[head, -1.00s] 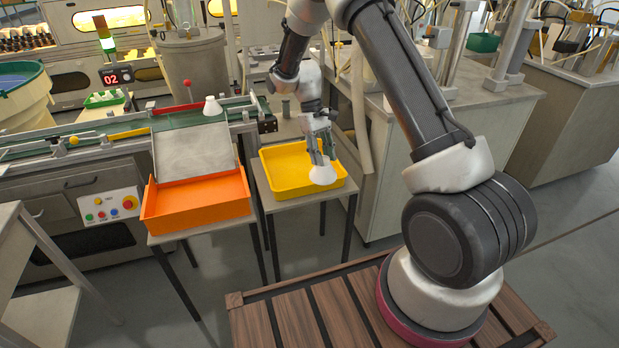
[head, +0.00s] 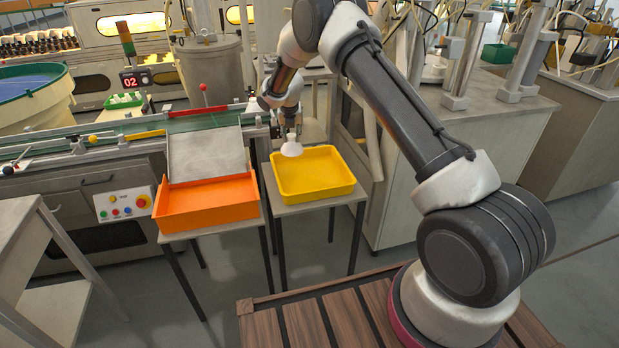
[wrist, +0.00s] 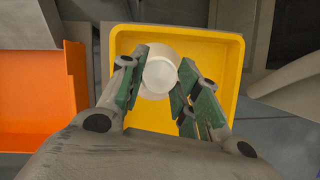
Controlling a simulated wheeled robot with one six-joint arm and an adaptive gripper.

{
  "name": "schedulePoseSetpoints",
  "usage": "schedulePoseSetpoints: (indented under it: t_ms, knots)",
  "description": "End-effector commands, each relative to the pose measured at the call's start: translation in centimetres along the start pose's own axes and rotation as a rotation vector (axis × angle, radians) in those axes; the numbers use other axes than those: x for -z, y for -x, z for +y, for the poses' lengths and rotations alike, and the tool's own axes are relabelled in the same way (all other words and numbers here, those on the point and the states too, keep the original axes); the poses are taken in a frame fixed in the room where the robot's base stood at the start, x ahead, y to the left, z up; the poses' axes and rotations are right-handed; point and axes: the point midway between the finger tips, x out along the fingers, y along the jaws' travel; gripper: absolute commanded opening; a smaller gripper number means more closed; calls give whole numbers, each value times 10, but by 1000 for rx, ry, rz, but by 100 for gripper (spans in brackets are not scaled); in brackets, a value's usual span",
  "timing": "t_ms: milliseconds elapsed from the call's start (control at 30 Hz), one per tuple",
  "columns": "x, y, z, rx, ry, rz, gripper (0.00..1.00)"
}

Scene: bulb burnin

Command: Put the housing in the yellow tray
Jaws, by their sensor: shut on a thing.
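The housing, a white bulb-shaped piece (head: 292,149), hangs in my gripper (head: 291,136). In the wrist view the housing (wrist: 160,75) sits between the two green-padded fingers (wrist: 160,82), which are shut on it. The yellow tray (head: 333,189) stands on a small table. In the head view the housing shows against the tray's back-left rim; its height above the tray is hard to tell. In the wrist view the tray (wrist: 225,50) lies behind the housing, and its visible floor is empty.
An orange tray (head: 208,212) with a grey sloping plate (head: 207,155) stands just left of the yellow tray. The green conveyor (head: 205,122) runs behind it, with a red-topped lever (head: 204,97). A grey cabinet (head: 420,170) stands to the right.

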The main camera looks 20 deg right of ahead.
Motion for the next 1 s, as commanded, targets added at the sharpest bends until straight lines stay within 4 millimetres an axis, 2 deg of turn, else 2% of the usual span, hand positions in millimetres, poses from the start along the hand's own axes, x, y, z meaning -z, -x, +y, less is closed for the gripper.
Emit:
schedulePoseSetpoints:
  t_ms: [300,467,700,1000]
  knots:
    - [19,-49,2,-9,27,3,0]
    - [24,-61,2,-9,26,2,0]
    - [37,-91,2,-8,26,3,0]
    - [38,-93,3,-9,25,1,0]
